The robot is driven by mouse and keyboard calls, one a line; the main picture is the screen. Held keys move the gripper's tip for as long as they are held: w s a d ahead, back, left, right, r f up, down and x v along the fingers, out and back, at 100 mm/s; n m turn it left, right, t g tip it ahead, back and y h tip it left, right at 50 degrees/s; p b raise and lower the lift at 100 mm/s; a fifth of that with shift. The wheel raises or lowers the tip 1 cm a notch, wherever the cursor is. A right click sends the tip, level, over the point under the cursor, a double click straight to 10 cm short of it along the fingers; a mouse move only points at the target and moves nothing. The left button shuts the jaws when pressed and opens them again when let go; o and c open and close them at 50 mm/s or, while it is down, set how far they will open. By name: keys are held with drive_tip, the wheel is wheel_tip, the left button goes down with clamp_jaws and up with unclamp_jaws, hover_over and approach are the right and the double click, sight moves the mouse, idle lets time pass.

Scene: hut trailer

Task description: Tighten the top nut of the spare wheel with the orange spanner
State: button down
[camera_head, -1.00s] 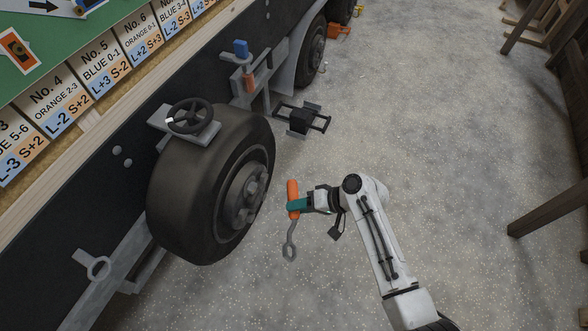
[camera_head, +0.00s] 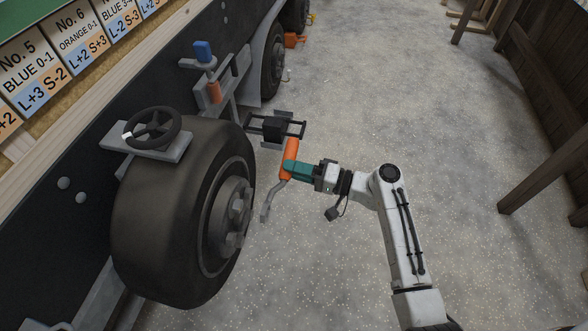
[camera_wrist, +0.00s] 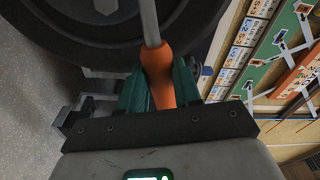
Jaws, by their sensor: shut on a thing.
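The orange spanner (camera_head: 290,152) is held by its orange handle in my gripper (camera_head: 292,170), whose teal fingers are shut on it. Its grey shaft hangs down and slightly left, with its end low in the head view, right of the wheel and apart from it in that picture. The spare wheel (camera_head: 150,225) is upright on the trailer's side, its hub with several nuts facing right; the top nut (camera_head: 239,186) is hard to single out. In the wrist view the handle (camera_wrist: 157,75) sits between the fingers and the shaft points toward the dark tyre (camera_wrist: 75,25).
A handwheel (camera_head: 152,126) on a grey bracket sits above the tyre. A blue-topped fitting (camera_head: 203,52) and a black framed part (camera_head: 275,128) lie beyond. A board with labels (camera_head: 35,70) lines the left. Speckled floor on the right is clear up to a wooden trestle (camera_head: 550,170).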

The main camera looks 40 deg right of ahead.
drive_tip(key=s+a+r+n+b, duration=0.1)
drive_tip(key=a+r+n+b, duration=0.1)
drive_tip(key=a+n+b, duration=0.1)
drive_tip(key=s+a+r+n+y+b, duration=0.1)
drive_tip(key=a+r+n+b, duration=0.2)
drive_tip(key=n, duration=0.4)
drive_tip(key=a+r+n+b, duration=0.3)
drive_tip(key=a+n+b, duration=0.1)
drive_tip(key=n+b, duration=0.1)
drive_tip(key=shift+s+a+r+y+b, duration=0.25)
drive_tip(key=shift+s+a+y+b, duration=0.15)
drive_tip(key=shift+b, duration=0.2)
drive_tip(key=shift+w+a, duration=0.15)
drive_tip(key=shift+w, duration=0.15)
drive_tip(key=shift+x, duration=1.15)
